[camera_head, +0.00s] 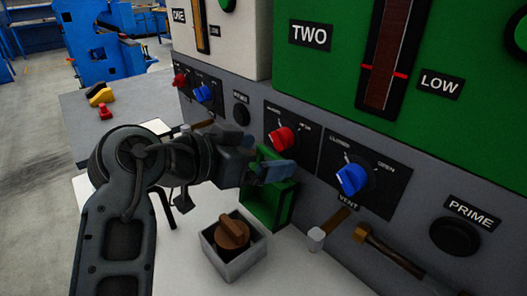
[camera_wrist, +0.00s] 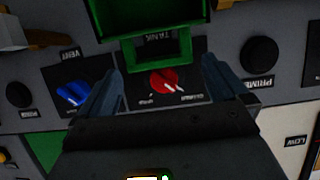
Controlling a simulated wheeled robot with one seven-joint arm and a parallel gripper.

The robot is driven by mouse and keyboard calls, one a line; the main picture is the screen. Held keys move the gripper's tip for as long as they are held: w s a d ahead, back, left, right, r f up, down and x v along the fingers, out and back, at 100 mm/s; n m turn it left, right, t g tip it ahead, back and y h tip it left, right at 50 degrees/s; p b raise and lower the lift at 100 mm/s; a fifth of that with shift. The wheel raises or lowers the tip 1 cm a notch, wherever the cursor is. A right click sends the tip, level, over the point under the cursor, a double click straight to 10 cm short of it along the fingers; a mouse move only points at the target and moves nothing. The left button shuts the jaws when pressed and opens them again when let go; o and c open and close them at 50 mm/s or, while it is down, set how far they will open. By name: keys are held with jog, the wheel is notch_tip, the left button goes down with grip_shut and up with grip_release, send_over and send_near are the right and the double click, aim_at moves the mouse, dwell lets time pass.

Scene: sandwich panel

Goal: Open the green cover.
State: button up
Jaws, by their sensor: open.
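The green cover (camera_head: 267,203) is a box-like green piece on the lower front of the grey panel, below and left of the red knob (camera_head: 283,138). In the wrist view the green cover (camera_wrist: 183,50) shows at the top centre as a green frame around a dark inside, just beyond my fingertips. My gripper (camera_head: 270,168) is at the cover's upper edge and hides part of it. In the wrist view my gripper (camera_wrist: 160,75) is open, its two fingers apart with the red knob seen between them. I cannot tell whether a finger touches the cover.
A blue VENT knob (camera_head: 352,179) and the black PRIME button (camera_head: 455,237) are to the right. A tool with a wooden handle (camera_head: 384,251) sticks out below them. A grey box with a brown knob (camera_head: 232,236) stands on the white surface below my gripper.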

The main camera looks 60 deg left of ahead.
jog(key=shift+w+f, duration=0.15)
jog(key=shift+w, duration=0.25)
jog(key=shift+c, duration=0.2)
